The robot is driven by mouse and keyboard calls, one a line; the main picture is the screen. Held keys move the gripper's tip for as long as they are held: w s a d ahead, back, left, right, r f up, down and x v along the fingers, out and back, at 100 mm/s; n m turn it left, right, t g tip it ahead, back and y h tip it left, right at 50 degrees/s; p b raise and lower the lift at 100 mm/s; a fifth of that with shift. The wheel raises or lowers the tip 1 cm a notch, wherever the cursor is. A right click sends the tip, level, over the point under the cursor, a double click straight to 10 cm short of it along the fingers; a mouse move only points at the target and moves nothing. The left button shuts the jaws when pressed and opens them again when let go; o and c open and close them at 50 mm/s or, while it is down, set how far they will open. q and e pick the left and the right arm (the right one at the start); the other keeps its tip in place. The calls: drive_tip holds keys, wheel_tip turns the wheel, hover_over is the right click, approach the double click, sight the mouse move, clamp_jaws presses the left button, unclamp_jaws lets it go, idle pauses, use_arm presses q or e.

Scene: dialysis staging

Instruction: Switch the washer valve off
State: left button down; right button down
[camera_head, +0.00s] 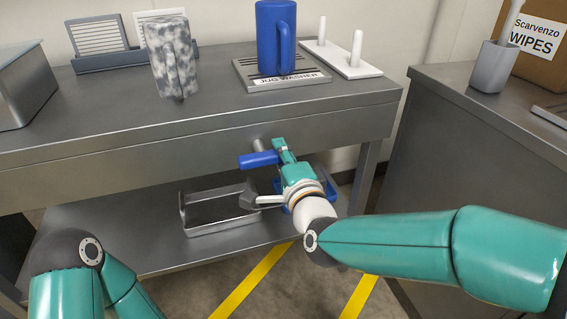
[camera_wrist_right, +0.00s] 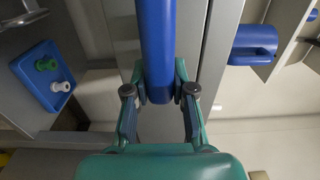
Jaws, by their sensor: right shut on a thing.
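The blue valve lever (camera_head: 258,160) sits on a grey pipe stub at the front face of the bench, below the jug washer (camera_head: 290,85). It lies roughly level and points left in the head view. My right gripper (camera_head: 280,150) is at the lever. In the right wrist view, the lever (camera_wrist_right: 157,45) runs between the two fingers of the gripper (camera_wrist_right: 160,90), which is shut on it. A blue jug (camera_head: 268,35) stands upright on the washer's grate. The valve's body is mostly hidden by my gripper. My left gripper is out of view; only its arm shows at lower left.
A grey speckled jug (camera_head: 170,60) and a white peg stand (camera_head: 340,65) are on the bench. A metal rack (camera_head: 215,212) is on the lower shelf. A blue tray (camera_wrist_right: 30,68) with small green and white parts is below. Another counter (camera_head: 450,130) stands at right.

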drive_tip(key=shift+f, duration=0.15)
drive_tip(key=c, duration=1)
unclamp_jaws()
drive_tip(key=shift+o, duration=0.2)
drive_tip(key=v, duration=1.2)
